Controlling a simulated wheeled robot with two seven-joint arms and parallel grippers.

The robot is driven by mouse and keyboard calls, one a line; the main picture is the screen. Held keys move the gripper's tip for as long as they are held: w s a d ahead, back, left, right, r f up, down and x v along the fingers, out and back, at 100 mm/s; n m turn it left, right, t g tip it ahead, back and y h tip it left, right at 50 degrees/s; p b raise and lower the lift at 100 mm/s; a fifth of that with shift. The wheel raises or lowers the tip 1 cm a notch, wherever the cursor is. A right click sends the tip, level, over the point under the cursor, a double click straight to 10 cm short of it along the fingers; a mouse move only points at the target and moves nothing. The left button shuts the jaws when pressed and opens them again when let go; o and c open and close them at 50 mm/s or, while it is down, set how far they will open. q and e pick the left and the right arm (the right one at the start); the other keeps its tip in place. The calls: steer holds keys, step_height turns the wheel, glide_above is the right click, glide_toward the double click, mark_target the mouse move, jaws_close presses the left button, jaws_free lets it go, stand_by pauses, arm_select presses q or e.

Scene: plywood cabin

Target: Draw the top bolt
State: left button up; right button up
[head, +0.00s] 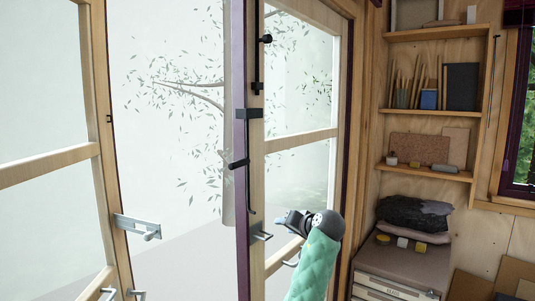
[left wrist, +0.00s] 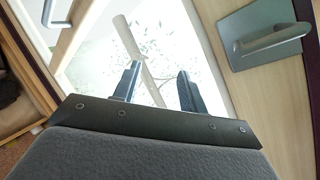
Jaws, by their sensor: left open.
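A black bolt (head: 257,72) with a round knob (head: 266,39) runs upright along the upper edge stile of the glazed right door leaf. Below it is a black plate (head: 249,113), then another black knob (head: 239,164) on a thin rod. My left gripper (head: 284,218) is beside this leaf, well below the top bolt and near a metal door handle (head: 261,236). In the left wrist view its two fingers (left wrist: 157,82) are apart with nothing between them. The handle on its plate (left wrist: 270,42) shows at upper right there. My right gripper is out of view.
The left door leaf (head: 103,190) stands at an angle, with a silvery latch (head: 137,226) on its edge. Shelves (head: 430,173) with books and jars, and a drawer cabinet (head: 405,265), stand at the right. A window (head: 520,130) is at the far right.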

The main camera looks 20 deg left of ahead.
arm_select(q)
step_height(320, 180, up, 28)
steer(key=s+d+n+y+p, duration=0.1)
steer(key=n+y+p, duration=0.2)
steer(key=y, duration=0.1)
steer(key=n+g+y+p, duration=0.2)
steer(key=n+g+y, duration=0.1)
steer(key=n, duration=0.2)
glide_toward(271, 38)
steer(key=a, duration=0.3)
steer(key=w+a+p, duration=0.2)
steer(key=shift+a+r, duration=0.25)
steer(key=shift+a, duration=0.1)
steer(key=p+x, duration=0.2)
steer(key=x, duration=0.2)
steer(key=shift+a+f+p, duration=0.15)
steer(key=shift+p, duration=0.15)
steer(key=shift+w+a+f, duration=0.1)
steer(key=shift+w+a, duration=0.05)
steer(key=shift+a, duration=0.25)
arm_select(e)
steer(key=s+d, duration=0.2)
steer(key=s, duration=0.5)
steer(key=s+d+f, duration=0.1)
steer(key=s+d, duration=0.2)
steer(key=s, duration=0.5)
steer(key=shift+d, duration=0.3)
